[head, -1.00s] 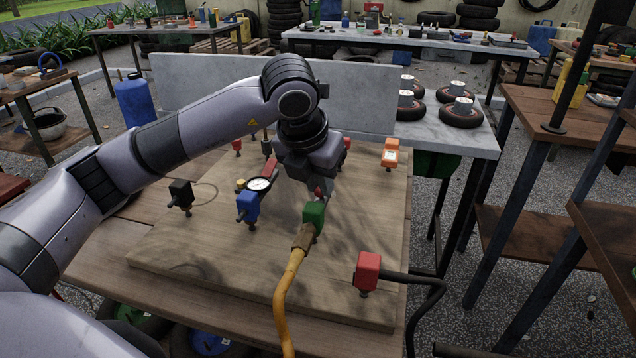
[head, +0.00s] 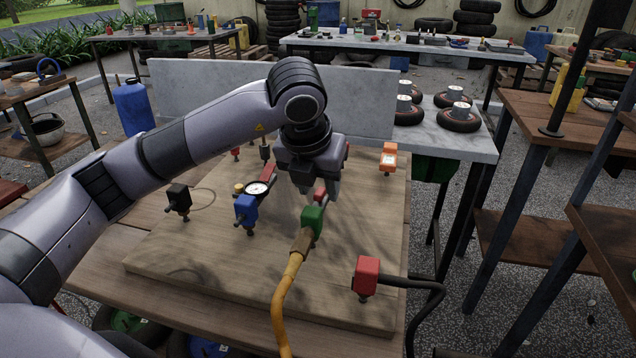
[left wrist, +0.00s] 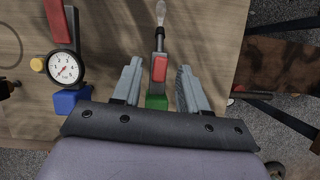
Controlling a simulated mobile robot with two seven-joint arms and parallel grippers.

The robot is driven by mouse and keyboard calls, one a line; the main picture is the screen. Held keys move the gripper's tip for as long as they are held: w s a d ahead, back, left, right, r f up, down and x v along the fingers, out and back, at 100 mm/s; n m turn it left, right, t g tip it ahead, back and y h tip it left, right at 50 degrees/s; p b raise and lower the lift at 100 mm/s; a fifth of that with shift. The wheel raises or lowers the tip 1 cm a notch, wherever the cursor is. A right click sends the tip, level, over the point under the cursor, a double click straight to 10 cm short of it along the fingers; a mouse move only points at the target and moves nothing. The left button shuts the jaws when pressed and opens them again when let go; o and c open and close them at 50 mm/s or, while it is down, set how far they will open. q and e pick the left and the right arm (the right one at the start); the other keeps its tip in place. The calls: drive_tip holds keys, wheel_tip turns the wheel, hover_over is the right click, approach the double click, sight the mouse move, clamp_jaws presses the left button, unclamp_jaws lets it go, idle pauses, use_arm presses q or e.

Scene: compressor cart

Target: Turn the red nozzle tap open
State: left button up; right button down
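The red nozzle tap (head: 320,196) is a small red lever on a green block (head: 312,219) on the wooden board (head: 200,265). My left gripper (head: 319,187) hangs over it with its fingers pointing down. In the left wrist view the red tap (left wrist: 160,68) lies between the two grey fingers, with a visible gap on each side. The left gripper is open and holds nothing. The green block (left wrist: 156,102) is partly hidden behind the gripper body there. My right gripper is in neither view.
A blue block with a gauge (head: 246,208) stands left of the tap. A yellow hose (head: 284,290) runs from the green block toward the front. A red block (head: 366,274) with a black hose is at front right, an orange block (head: 388,155) at back right.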

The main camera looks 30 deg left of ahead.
use_arm(q)
drive_tip(key=v, duration=0.7)
drive_tip(key=shift+r, duration=0.1)
drive_tip(key=shift+p, duration=0.3)
